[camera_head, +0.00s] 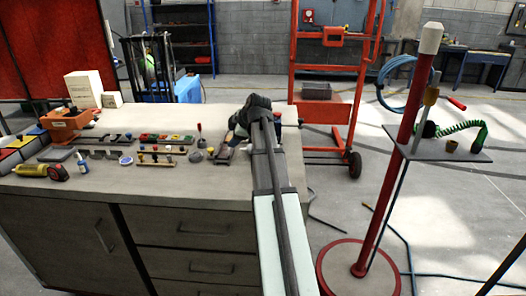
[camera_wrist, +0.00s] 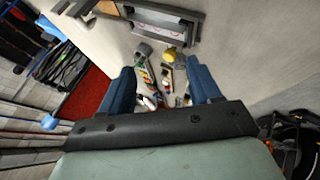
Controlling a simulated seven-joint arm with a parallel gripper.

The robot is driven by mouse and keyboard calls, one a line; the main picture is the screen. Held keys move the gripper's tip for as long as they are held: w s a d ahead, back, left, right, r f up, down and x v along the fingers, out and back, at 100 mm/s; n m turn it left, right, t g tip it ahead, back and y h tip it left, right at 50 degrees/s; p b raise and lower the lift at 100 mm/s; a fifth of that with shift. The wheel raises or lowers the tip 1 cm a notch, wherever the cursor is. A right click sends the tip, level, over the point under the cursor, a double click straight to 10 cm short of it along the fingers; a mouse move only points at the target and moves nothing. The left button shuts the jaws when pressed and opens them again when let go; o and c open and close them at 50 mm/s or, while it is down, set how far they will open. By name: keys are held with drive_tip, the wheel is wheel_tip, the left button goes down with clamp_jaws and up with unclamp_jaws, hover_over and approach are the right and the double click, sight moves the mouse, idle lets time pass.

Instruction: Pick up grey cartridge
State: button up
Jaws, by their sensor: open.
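I cannot tell for sure which thing is the grey cartridge. A small grey rounded piece (camera_head: 196,156) lies on the workbench (camera_head: 60,196) left of my arm in the head view. A small grey piece (camera_wrist: 143,50) also shows just beyond the fingertips in the wrist view, beside a yellow round thing (camera_wrist: 169,55). My gripper (camera_wrist: 160,70) is open, with its two blue fingers apart. Small coloured parts show between and beyond the fingers, and I see nothing clamped. In the head view my arm hides part of the bench's right end.
A grey frame-like tray (camera_wrist: 155,30) lies at the top of the wrist view. A red post stand (camera_head: 400,150) and a red trolley (camera_head: 295,60) are to the right.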

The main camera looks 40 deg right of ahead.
drive_tip(key=s+d+r+m+g, duration=0.1)
drive_tip(key=s+d+r, duration=0.1)
drive_tip(key=s+d, duration=0.95)
drive_tip(key=shift+h, duration=0.4)
drive_tip(key=x, duration=0.8)
drive_tip(key=shift+s+a+f, duration=0.1)
drive_tip(key=shift+a+f, duration=0.05)
drive_tip(key=shift+f, duration=0.25)
drive_tip(key=shift+w+x, duration=0.2)
drive_tip(key=shift+x, duration=2.35)
drive_tip(key=shift+r, duration=0.15)
drive_tip(key=c, duration=1)
drive_tip(key=shift+r, duration=0.1)
drive_tip(key=shift+r, duration=7.15)
